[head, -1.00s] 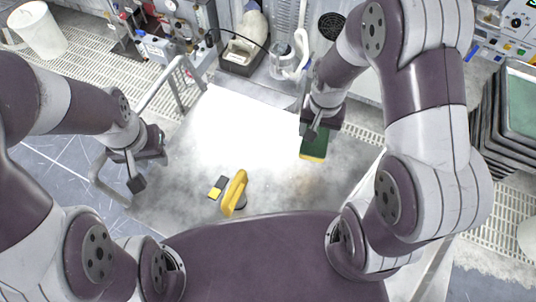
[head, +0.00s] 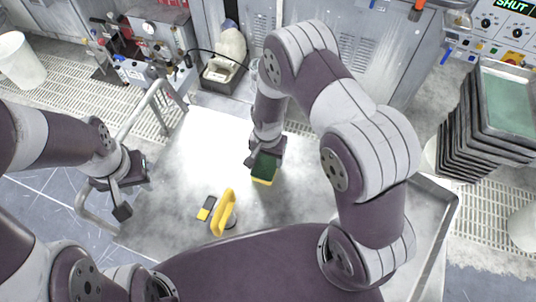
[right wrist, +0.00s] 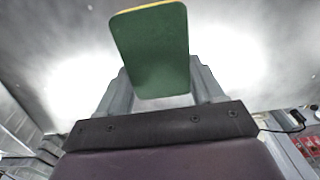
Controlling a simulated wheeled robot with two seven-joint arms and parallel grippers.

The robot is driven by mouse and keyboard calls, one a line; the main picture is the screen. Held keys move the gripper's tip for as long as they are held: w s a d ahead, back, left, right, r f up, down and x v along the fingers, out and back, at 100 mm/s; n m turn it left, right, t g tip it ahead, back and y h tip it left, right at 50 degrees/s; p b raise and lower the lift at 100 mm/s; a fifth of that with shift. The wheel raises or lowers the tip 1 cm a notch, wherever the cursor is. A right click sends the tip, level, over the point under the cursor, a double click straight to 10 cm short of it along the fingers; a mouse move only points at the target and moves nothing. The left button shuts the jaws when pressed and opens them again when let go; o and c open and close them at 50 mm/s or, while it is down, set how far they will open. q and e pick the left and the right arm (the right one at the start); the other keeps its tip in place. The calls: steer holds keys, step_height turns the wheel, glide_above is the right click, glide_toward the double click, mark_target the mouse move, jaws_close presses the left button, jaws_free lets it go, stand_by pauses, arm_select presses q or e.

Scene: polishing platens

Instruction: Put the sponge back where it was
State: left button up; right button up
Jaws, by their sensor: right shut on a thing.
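The sponge (head: 263,170), green with a yellow layer, is over the pale metal table (head: 190,160), right of its middle. My right gripper (head: 264,156) is shut on it. The right wrist view shows the sponge's green face (right wrist: 155,52) between the two grey fingers, with a yellow edge at the top. I cannot tell whether the sponge touches the table. My left gripper (head: 122,208) is by the metal rail at the table's left side, away from the sponge; its finger gap is not clear.
A yellow-handled tool (head: 222,214) and a small yellow-and-black block (head: 207,208) lie nearer me on the table, left of the sponge. A stack of dark trays (head: 470,135) stands at the right. A white bin (head: 20,62) stands at far left. The table's left middle is clear.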

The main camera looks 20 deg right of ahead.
steer(key=shift+f, duration=0.1)
steer(key=o, duration=1.1)
